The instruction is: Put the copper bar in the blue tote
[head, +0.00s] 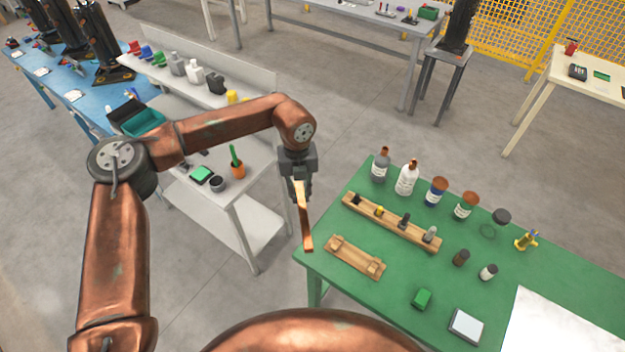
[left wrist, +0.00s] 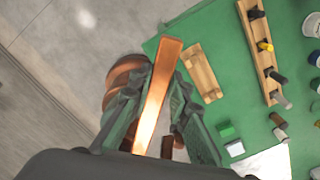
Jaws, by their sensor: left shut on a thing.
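The copper bar (head: 304,222) is long, flat and shiny. My left gripper (head: 299,188) is shut on it near its upper end, and the bar hangs down, slightly tilted, beside the left corner of the green table. In the left wrist view the bar (left wrist: 158,92) sticks out between the two fingers of the left gripper (left wrist: 160,108). I cannot make out a clearly blue tote. A teal open bin (head: 145,122) stands on the grey bench behind my left arm, partly hidden by it. My right gripper is not in view.
The green table (head: 385,290) carries an empty wooden cradle (head: 354,257), a wooden rack (head: 391,222) with upright pieces, and several bottles. The grey bench (head: 215,165) to the left holds a potted plant (head: 237,165) and a cup. Floor shows between bench and table.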

